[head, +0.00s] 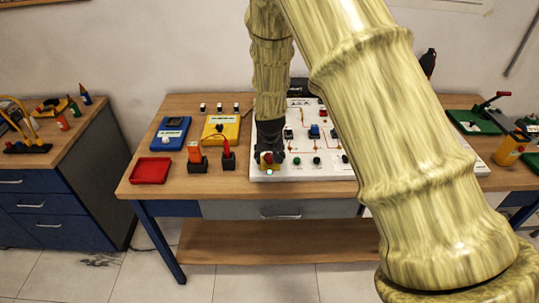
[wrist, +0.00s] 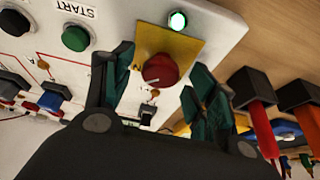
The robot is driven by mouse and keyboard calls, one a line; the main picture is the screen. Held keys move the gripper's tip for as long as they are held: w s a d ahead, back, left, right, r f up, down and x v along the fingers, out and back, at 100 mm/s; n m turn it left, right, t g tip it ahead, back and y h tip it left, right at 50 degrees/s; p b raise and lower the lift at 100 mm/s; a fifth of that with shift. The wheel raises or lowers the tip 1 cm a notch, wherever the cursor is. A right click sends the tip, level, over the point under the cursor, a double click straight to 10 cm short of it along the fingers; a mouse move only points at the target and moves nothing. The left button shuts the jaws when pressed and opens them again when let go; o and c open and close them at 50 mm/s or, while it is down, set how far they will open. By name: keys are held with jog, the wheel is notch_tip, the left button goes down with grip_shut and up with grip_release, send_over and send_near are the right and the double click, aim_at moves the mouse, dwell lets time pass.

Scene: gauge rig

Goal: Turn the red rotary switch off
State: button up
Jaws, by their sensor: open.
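The red rotary switch (wrist: 160,69) is a round red knob on a yellow plate (wrist: 182,46), near the edge of a white panel. My gripper (wrist: 157,75) is open, with one finger on each side of the knob. Whether the fingers touch it cannot be told. In the head view my gripper (head: 268,150) points down over the panel's front left corner and hides most of the switch. A lit green-white lamp (wrist: 178,20) sits beside the yellow plate, and a small black toggle (wrist: 147,114) is on its other side.
The white panel (head: 262,174) holds several buttons, including a green START button (wrist: 75,38). Red and orange probes in black holders (head: 197,157) stand just left of the panel. A red tray (head: 151,170), blue meter (head: 171,134) and yellow meter (head: 221,129) are further left.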

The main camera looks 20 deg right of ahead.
jog(key=c, duration=1)
jog(key=shift+n, duration=0.3)
jog(key=n, duration=0.1)
jog(key=n+y, duration=0.1)
jog(key=n, duration=0.1)
jog(key=shift+d+y+b, duration=0.2)
jog(key=shift+y+b, duration=0.1)
jog(key=shift+b, duration=0.1)
jog(key=n+y, duration=0.1)
jog(key=n, duration=0.4)
jog(key=shift+w+d+y, duration=0.1)
jog(key=shift+d+y, duration=0.05)
jog(key=shift+y, duration=0.25)
jog(key=n, duration=0.2)
jog(key=n+g+y, duration=0.1)
jog(key=n, duration=0.2)
jog(key=shift+w+d+y, duration=0.1)
jog(key=shift+d+y, duration=0.05)
jog(key=shift+y, duration=0.15)
jog(key=shift+w+n+g+y+b, duration=0.1)
jog(key=shift+n+g+y+b, duration=0.45)
jog(key=shift+n, duration=1.55)
jog(key=shift+g+h, duration=0.35)
jog(key=shift+g, duration=0.1)
